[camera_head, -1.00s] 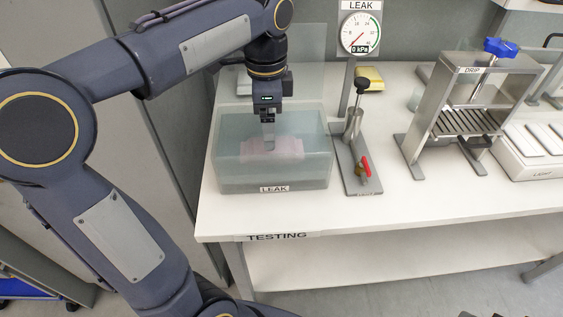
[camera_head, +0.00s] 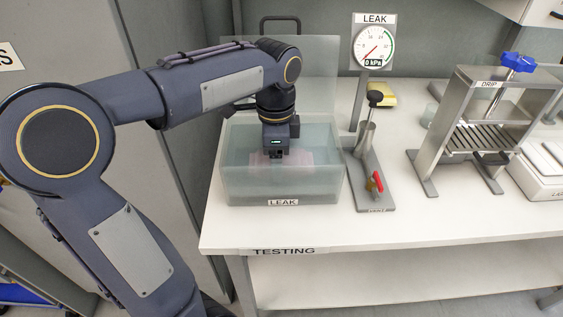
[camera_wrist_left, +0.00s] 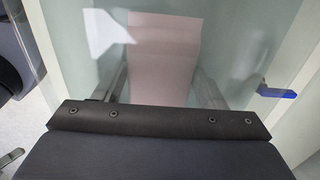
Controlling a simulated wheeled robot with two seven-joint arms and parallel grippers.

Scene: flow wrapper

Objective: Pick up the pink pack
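The pink pack (camera_head: 298,158) is inside the clear tank labelled LEAK (camera_head: 240,190). It looks pale pink and flat through the bluish wall. My left gripper (camera_head: 275,160) reaches down into the tank from above, right at the pack, and hides part of it. In the left wrist view the pack (camera_wrist_left: 165,45) runs between the two spread fingers of my left gripper (camera_wrist_left: 162,88), one finger along each side. The fingers look open, and contact with the pack's edges cannot be made out. My right gripper is not in view.
The tank's clear lid (camera_head: 320,62) stands raised behind it. Right of the tank are a hand pump with a red lever (camera_head: 377,182) and a pressure gauge (camera_head: 374,48) reading 0 kPa. A metal DRIP stand (camera_head: 440,130) is farther right. The table's front strip is clear.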

